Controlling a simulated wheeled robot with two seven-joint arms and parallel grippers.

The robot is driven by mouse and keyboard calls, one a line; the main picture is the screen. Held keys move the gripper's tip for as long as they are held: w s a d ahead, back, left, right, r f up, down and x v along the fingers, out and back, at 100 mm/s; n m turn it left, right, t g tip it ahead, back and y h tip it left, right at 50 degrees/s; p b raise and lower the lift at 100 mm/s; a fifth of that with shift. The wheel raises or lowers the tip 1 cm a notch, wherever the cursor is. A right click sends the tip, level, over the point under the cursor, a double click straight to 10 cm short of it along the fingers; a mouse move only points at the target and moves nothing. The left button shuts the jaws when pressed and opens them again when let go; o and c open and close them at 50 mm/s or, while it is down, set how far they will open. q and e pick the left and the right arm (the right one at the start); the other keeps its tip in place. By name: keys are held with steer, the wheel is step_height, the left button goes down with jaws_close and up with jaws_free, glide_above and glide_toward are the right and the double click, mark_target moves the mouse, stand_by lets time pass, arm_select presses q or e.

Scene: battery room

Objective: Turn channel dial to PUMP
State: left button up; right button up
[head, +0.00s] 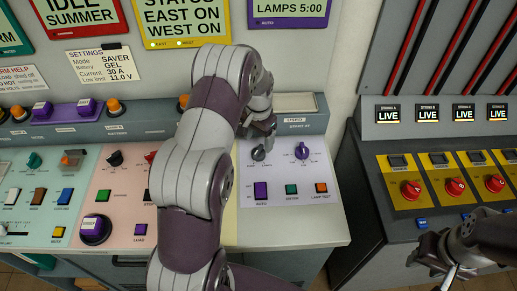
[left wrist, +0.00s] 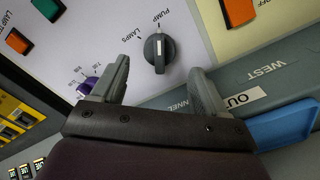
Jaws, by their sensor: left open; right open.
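The channel dial (left wrist: 159,53) is a dark grey knob with a pale pointer line, on the white panel in the left wrist view. In the head view the dial (head: 259,154) shows just below my left gripper (head: 262,134). In the left wrist view my left gripper (left wrist: 157,85) is open, its fingers to either side of and short of the dial, apart from it. My right gripper (head: 445,262) is open and empty at the lower right.
A purple dial (head: 302,151) sits right of the channel dial. Purple, green and orange buttons, such as the orange one (head: 321,188), line the panel below. Red knobs (head: 411,189) are on the right cabinet. A blue tray (left wrist: 285,125) shows in the left wrist view.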

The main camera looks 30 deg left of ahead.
mark_target(258, 150)
arm_select(q)
step_height(258, 150, up, 8)
steer(key=b, duration=0.1)
steer(key=shift+f, duration=0.2)
steer(key=s+d+n, duration=0.1)
steer(key=s+d, duration=0.5)
steer(key=s, duration=0.4)
steer(key=s+d+n+t, duration=0.1)
steer(key=s+d, duration=0.5)
steer(key=s, duration=0.4)
steer(key=shift+r, duration=0.2)
